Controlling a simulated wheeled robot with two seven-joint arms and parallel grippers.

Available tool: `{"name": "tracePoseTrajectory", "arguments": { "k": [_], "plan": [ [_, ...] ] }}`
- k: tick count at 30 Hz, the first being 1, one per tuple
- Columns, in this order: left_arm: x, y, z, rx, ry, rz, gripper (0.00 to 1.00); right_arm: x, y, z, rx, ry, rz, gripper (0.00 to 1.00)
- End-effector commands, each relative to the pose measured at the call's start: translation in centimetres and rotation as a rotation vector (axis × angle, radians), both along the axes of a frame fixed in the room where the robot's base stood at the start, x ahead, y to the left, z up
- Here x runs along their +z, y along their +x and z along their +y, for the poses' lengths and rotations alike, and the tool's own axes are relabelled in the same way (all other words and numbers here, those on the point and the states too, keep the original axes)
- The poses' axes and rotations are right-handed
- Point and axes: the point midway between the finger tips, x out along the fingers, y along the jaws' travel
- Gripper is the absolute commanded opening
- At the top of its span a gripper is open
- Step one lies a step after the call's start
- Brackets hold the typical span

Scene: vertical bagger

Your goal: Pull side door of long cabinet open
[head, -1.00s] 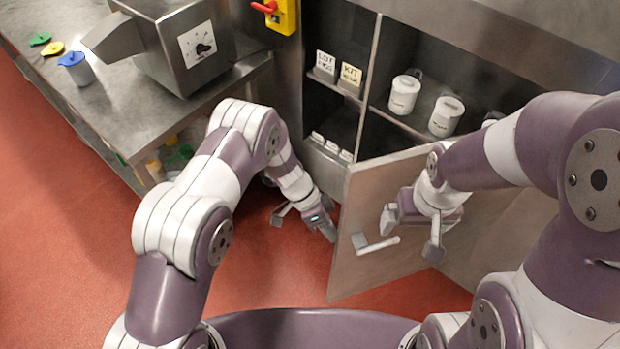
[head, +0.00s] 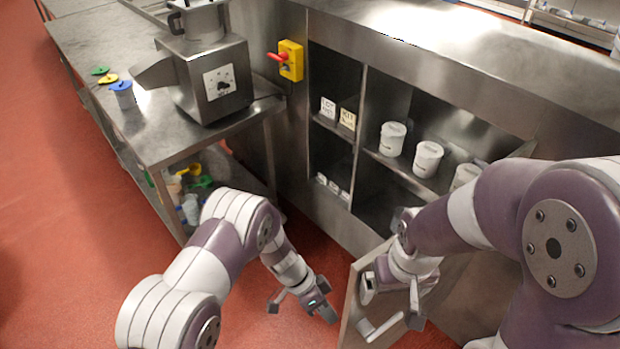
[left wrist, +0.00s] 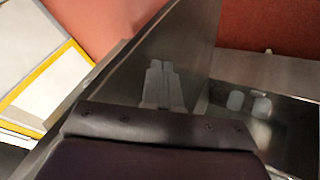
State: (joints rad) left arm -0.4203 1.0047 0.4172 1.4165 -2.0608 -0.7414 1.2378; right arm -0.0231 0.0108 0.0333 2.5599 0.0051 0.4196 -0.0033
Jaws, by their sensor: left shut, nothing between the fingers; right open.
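The long steel cabinet (head: 330,212) has open shelf bays. Its side door (head: 362,295) stands swung out from the front, low in the head view, with a pale bar handle (head: 380,328) on its face. My right gripper (head: 392,305) is open in front of the door near the handle; contact cannot be told. My left gripper (head: 327,312) is shut and empty, just left of the door's free edge. In the left wrist view its closed fingers (left wrist: 162,85) lie in front of a grey panel, apparently the door (left wrist: 185,45). The hinge side is hidden behind my right arm.
White jars (head: 428,158) and label cards (head: 347,118) stand on the cabinet shelves. A steel bench (head: 150,140) with a machine (head: 215,80) and coloured scoops stands at left. A yellow switch box (head: 291,62) is on the cabinet. Red floor is clear at far left.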

Motion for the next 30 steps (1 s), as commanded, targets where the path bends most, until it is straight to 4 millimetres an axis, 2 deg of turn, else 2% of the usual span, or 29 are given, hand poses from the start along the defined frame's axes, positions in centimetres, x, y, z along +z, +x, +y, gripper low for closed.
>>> {"name": "tracePoseTrajectory", "arguments": {
  "k": [11,14,17,24,30],
  "plan": [
    [0.0,0.0,0.0,0.000,0.000,0.000,0.00,0.0,0.0,0.0,0.000,0.000,0.000,0.99],
    [0.6,0.4,0.4,0.000,-0.002,-0.002,0.00,-0.4,0.0,0.0,0.000,0.000,0.000,0.99],
    [2.0,1.1,1.5,0.003,-0.002,-0.004,0.00,-1.1,0.0,0.0,0.000,0.000,0.000,0.99],
    [7.2,3.2,4.8,0.003,-0.003,-0.004,0.00,-2.7,0.0,0.0,0.000,0.000,0.000,0.99],
    [9.7,4.0,6.4,0.001,-0.002,-0.001,0.00,-3.1,0.0,0.0,0.000,0.000,0.000,0.99]
  ]
}}
